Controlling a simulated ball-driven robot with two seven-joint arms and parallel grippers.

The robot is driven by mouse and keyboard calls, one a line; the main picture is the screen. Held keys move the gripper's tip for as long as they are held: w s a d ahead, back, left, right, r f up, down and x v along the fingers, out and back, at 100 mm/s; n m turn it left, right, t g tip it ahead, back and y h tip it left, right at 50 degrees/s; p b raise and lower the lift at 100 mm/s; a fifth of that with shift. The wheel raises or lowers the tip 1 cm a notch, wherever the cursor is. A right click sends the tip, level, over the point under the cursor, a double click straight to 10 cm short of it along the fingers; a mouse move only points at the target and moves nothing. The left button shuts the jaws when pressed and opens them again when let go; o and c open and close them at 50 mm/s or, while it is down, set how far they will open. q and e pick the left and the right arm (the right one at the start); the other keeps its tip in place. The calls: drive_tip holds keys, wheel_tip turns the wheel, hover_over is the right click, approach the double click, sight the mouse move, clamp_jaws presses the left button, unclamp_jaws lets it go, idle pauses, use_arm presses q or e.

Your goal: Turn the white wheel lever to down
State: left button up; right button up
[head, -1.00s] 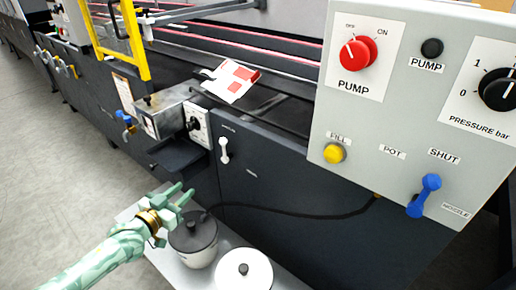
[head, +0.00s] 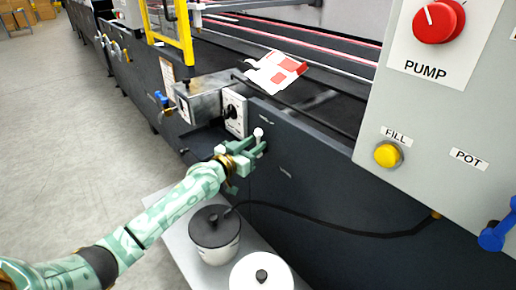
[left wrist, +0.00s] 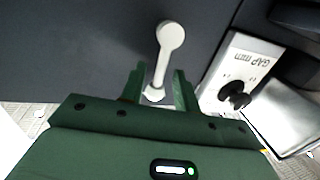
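The white wheel lever (head: 258,133) is on the dark front panel of the machine, with its round knob end up in the head view. In the left wrist view the lever (left wrist: 170,36) runs from its large round end down to a smaller end between my fingers. My left gripper (head: 257,149) is at the lever, and its fingers hide the lever's lower part in the head view. In the left wrist view the left gripper (left wrist: 160,71) is open, with one finger on each side of the lever's shaft. I cannot tell whether either finger touches it. My right gripper is not in view.
A GAP mm dial plate (left wrist: 238,70) is close beside the fingers. A dark-lidded pot (head: 215,232) and a white-lidded pot (head: 262,274) stand on a shelf (head: 183,252) below my left arm. A grey control box (head: 440,110) juts out at right, and a hose (head: 330,230) crosses the panel.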

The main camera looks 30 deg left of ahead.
use_arm(q)
drive_tip(key=shift+w+r, duration=0.1)
drive_tip(key=shift+w, duration=0.4)
clamp_jaws()
